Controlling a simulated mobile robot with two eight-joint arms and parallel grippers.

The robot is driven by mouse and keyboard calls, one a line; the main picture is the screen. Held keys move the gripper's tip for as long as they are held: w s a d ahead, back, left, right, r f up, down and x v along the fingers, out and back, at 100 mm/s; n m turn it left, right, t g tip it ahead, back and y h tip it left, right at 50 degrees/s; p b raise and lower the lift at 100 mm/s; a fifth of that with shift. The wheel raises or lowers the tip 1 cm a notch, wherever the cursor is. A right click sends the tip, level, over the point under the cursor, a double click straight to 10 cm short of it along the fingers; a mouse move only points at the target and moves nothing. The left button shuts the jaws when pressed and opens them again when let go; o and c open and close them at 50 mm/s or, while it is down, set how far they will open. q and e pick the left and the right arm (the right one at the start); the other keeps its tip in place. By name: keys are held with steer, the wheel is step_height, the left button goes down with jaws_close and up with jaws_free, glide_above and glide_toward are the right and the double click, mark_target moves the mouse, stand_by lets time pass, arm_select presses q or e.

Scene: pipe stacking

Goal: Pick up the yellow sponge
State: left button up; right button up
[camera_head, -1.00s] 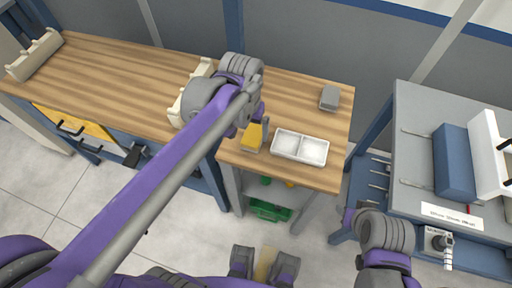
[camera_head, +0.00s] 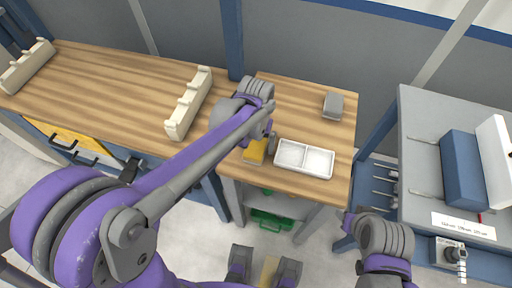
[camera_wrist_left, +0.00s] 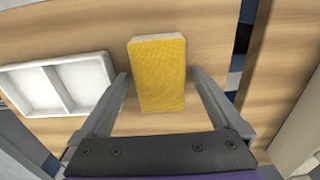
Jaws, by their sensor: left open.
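The yellow sponge (camera_head: 256,150) stands on the wooden table beside the white tray, partly hidden by my left arm in the head view. In the left wrist view the sponge (camera_wrist_left: 158,76) is a yellow block with a pale top edge. My left gripper (camera_wrist_left: 155,88) is open, with one finger on each side of the sponge and a gap at both sides. In the head view my left gripper (camera_head: 271,141) is close to the sponge, mostly hidden behind its own wrist.
A white two-compartment tray (camera_head: 304,158) stands right next to the sponge. A grey block (camera_head: 333,104) lies farther back. A cream notched rack (camera_head: 188,103) stands to the left. A grey table (camera_head: 418,112) with a blue block (camera_head: 461,167) is at the right.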

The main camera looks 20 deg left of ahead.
mark_target(256, 145)
arm_select(q)
steer(key=shift+f, duration=0.5)
steer(key=shift+c, duration=0.2)
steer(key=c, duration=1.2)
steer(key=shift+r, duration=0.1)
step_height(256, 145, up, 10)
steer(key=shift+f+p, duration=0.1)
steer(key=shift+p, duration=0.45)
